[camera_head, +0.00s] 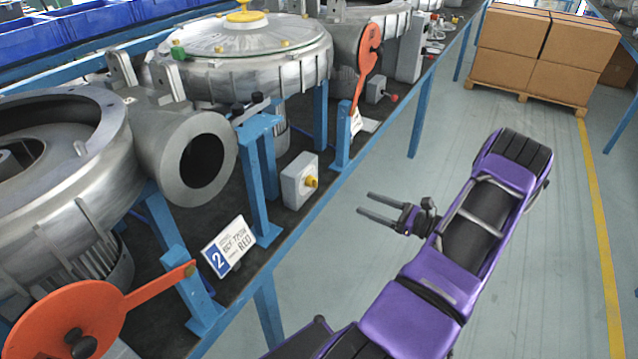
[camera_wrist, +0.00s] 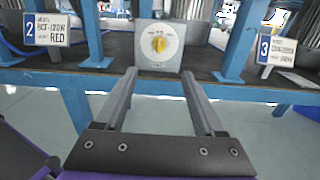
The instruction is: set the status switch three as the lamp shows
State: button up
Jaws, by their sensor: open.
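A grey switch box with a yellow knob (camera_head: 310,181) stands on the bench between the number 2 and number 3 signs. In the wrist view the yellow knob (camera_wrist: 158,43) sits on a round white dial, straight ahead between my fingers; the dial marks are too small to read. I cannot tell which switch is three, and no lamp is clearly recognisable. My gripper (camera_head: 364,203) is open and empty over the aisle, apart from the box; its fingers show in the wrist view (camera_wrist: 159,74).
The number 2 sign (camera_head: 228,247) and number 3 sign (camera_wrist: 277,50) flank the yellow-knob box. Blue posts (camera_head: 258,180) stand beside it. A large grey blower (camera_head: 240,65) is behind. The aisle floor (camera_head: 510,130) is clear up to stacked cartons (camera_head: 540,50).

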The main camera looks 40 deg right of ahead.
aim_at(317, 184)
jog(key=p+x, duration=0.1)
jog(key=x, duration=1.5)
jog(key=shift+w+a, duration=0.15)
jog(key=shift+w, duration=0.1)
jog(key=shift+c, duration=0.2)
grip_shut()
